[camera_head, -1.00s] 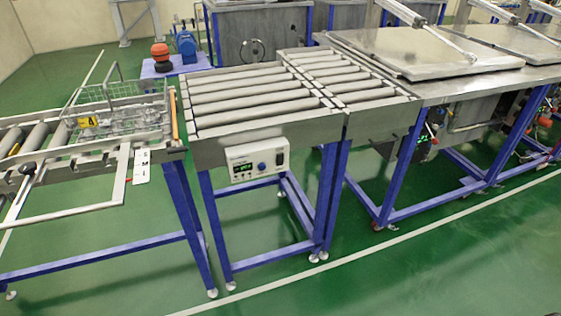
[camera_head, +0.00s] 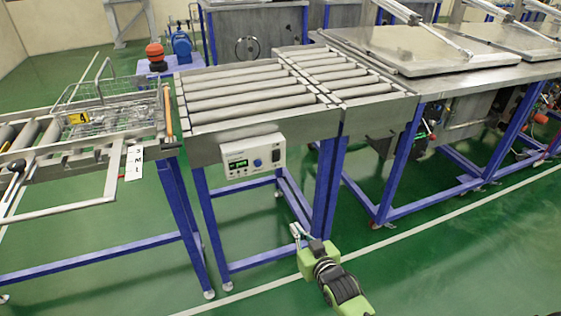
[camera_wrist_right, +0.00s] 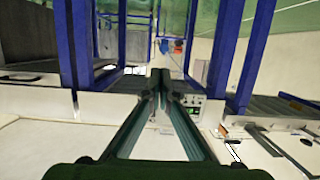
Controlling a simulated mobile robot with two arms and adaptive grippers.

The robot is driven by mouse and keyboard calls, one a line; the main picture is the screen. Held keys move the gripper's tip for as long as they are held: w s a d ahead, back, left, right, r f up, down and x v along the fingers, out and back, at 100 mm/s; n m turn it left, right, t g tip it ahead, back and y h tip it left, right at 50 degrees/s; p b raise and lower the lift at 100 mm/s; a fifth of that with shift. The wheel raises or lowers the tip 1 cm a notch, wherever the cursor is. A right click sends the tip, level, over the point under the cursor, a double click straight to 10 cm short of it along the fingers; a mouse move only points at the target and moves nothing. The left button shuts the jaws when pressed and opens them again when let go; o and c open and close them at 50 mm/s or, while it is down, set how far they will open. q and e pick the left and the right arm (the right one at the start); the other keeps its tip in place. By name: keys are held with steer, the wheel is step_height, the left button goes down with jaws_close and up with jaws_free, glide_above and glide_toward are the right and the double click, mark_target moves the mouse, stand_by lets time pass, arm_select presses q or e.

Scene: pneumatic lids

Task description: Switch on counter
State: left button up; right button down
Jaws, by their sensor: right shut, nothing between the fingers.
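The counter (camera_head: 253,150) is a white box on the front of the roller table, with a lit green display, a blue knob and a dark switch at its right end. The switch's position is too small to tell. My right gripper (camera_head: 297,236) is shut and empty, below and to the right of the counter, apart from it. In the right wrist view the shut fingers (camera_wrist_right: 161,78) point ahead, and part of the counter (camera_wrist_right: 208,108) shows just right of them. My left gripper is not in view.
The roller table (camera_head: 260,128) stands on blue legs. A conveyor with a wire basket (camera_head: 115,95) is at left, with a frame bar (camera_head: 65,213) jutting forward. A steel bench with flat lids (camera_head: 440,48) is at right. The green floor in front is free.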

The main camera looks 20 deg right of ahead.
mark_target(277, 153)
step_height(277, 153, up, 15)
steer(key=w+d+t, duration=0.1)
steer(key=w+t, duration=0.1)
steer(key=t, duration=0.1)
steer(key=shift+w, duration=0.2)
steer(key=w, duration=1.4)
steer(key=shift+f, duration=0.1)
steer(key=shift+w+r+p, duration=0.25)
steer(key=shift+r+p, duration=0.2)
steer(key=shift+p, duration=0.65)
steer(key=shift+f, duration=0.35)
steer(key=shift+g, duration=0.3)
